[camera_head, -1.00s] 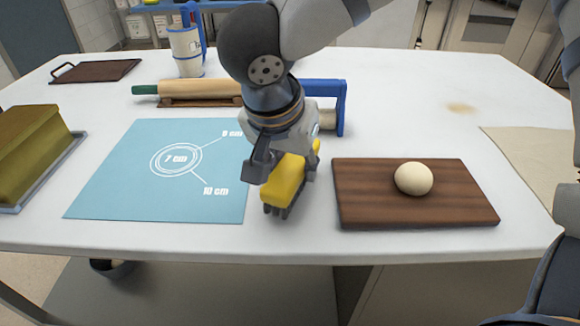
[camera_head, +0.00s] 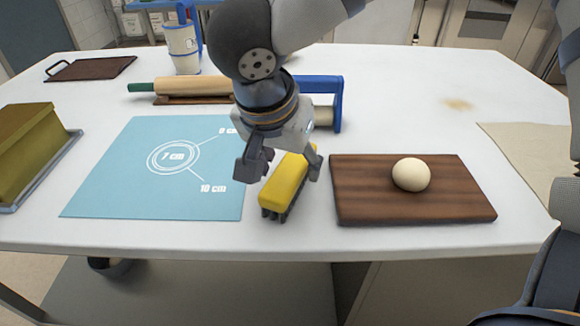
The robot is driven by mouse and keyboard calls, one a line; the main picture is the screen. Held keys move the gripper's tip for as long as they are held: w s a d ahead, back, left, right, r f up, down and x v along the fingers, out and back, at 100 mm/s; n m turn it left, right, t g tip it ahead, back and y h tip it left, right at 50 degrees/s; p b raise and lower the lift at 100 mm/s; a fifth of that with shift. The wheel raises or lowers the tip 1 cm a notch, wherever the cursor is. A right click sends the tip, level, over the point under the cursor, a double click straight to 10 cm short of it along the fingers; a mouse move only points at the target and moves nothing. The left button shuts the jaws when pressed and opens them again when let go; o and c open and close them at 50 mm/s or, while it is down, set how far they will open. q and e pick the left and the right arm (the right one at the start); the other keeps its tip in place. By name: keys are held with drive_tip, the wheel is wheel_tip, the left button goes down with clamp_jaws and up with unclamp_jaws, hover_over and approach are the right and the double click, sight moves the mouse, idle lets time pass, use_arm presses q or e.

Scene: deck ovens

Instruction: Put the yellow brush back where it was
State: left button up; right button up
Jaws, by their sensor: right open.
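The yellow brush (camera_head: 284,187) rests on the white table, bristles down, between the blue mat (camera_head: 110,190) and the dark wooden board (camera_head: 370,205). It lies at a slant, its near end toward the table's front edge. My right gripper (camera_head: 282,166) is over the brush's far part, open, with one finger on each side and a gap on the left side. The gripper hides part of the brush's far end. My left gripper is not in view.
A ball of dough (camera_head: 411,174) sits on the board. A rolling pin (camera_head: 190,86) and a blue-framed tool (camera_head: 338,105) lie behind the mat. A greenish-yellow block (camera_head: 25,150) stands at the left.

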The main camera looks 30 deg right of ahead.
drive_tip(key=v, duration=1)
drive_tip(key=shift+r, duration=0.15)
